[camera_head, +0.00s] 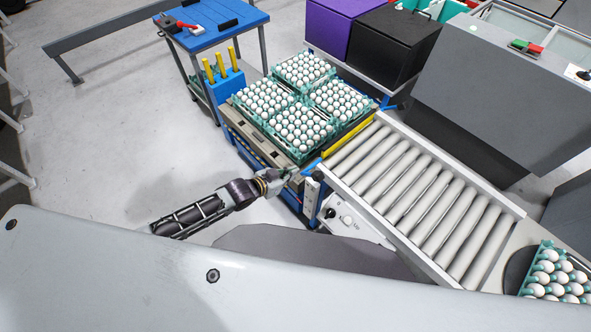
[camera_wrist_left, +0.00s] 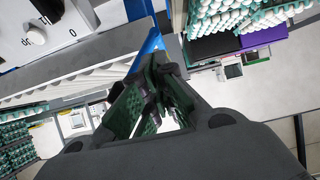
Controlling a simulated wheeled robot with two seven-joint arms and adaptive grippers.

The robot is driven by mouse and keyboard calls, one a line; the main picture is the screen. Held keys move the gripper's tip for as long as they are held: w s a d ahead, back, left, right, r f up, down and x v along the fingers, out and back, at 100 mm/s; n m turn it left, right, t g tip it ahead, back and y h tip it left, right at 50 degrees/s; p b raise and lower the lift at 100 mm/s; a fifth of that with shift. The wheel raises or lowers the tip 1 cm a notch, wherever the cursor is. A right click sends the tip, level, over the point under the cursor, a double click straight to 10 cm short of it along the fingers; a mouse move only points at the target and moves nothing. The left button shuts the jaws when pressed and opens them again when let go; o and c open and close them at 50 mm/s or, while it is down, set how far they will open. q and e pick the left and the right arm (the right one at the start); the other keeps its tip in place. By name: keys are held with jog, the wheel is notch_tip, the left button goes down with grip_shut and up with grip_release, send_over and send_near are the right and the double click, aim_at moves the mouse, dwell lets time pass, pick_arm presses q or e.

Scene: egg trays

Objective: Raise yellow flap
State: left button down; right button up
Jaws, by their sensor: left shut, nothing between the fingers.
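The yellow flap (camera_head: 348,137) is a long narrow strip at the far end of the roller conveyor, beside the egg stack. I cannot tell its tilt. My left gripper (camera_head: 284,174) reaches in from the left, at the near corner of the egg pallet, short of the flap. In the left wrist view, its green-padded fingers (camera_wrist_left: 158,100) are shut with nothing between them, close to a blue edge (camera_wrist_left: 148,48). The flap is not clearly visible there. My right gripper is not in view.
Green egg trays (camera_head: 304,150) are stacked on the pallet. The roller conveyor (camera_head: 415,195) runs toward the lower right. A control box (camera_head: 345,222) with a knob hangs on its near side. A blue table (camera_head: 215,32) stands behind; the floor at left is clear.

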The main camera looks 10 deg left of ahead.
pick_arm(q)
jog(key=s+a+p, duration=0.2)
jog(key=s+a, duration=0.1)
jog(key=a, duration=0.1)
jog(key=shift+s, duration=0.25)
dwell(0.8)
